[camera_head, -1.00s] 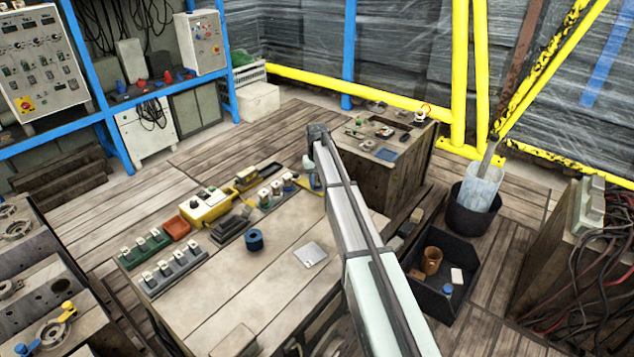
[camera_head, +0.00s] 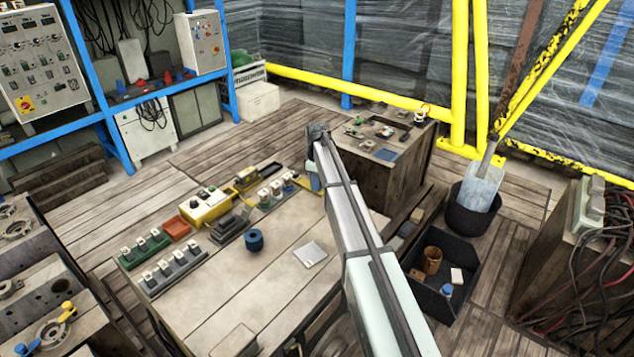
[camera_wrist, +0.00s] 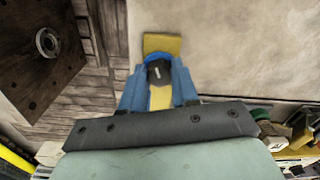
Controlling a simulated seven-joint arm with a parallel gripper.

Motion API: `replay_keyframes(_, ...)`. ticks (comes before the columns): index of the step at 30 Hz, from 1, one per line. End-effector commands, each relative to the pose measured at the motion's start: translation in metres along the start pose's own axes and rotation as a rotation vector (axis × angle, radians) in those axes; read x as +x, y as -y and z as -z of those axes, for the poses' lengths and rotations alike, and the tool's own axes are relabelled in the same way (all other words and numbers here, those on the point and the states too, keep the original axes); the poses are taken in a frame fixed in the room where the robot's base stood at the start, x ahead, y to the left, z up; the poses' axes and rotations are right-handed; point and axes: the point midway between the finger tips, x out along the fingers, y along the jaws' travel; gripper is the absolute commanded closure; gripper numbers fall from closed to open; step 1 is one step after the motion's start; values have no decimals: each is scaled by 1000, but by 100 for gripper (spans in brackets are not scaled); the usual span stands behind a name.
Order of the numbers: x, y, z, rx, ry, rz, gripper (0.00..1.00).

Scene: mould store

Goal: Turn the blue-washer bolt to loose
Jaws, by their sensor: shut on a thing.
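My gripper (camera_wrist: 160,90) has blue fingers, shut on a dark round bolt head (camera_wrist: 159,70) with a short white mark on top. The bolt head sits at a yellow bracket (camera_wrist: 162,43), which shows behind and between the fingers. In the head view my gripper (camera_head: 313,180) is low at the right back of the wooden bench (camera_head: 270,300). A bit of the yellow bracket (camera_head: 308,184) shows beside it there; my arm hides the rest.
A row of grey blocks (camera_head: 172,272), a yellow box (camera_head: 206,205), a blue ring (camera_head: 254,241) and a pale square plate (camera_head: 310,254) are on the bench. A dark bin (camera_head: 470,262) stands right of my arm. The bench's front middle is clear.

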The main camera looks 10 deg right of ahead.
Motion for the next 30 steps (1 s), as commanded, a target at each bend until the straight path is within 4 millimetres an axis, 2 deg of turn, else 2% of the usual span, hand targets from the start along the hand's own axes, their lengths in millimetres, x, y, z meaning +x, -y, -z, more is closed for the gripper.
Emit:
replay_keyframes(21, 3, 2, 0, -675, 0, 7, 100)
replay_keyframes(30, 3, 3, -1, -900, -1, 8, 100)
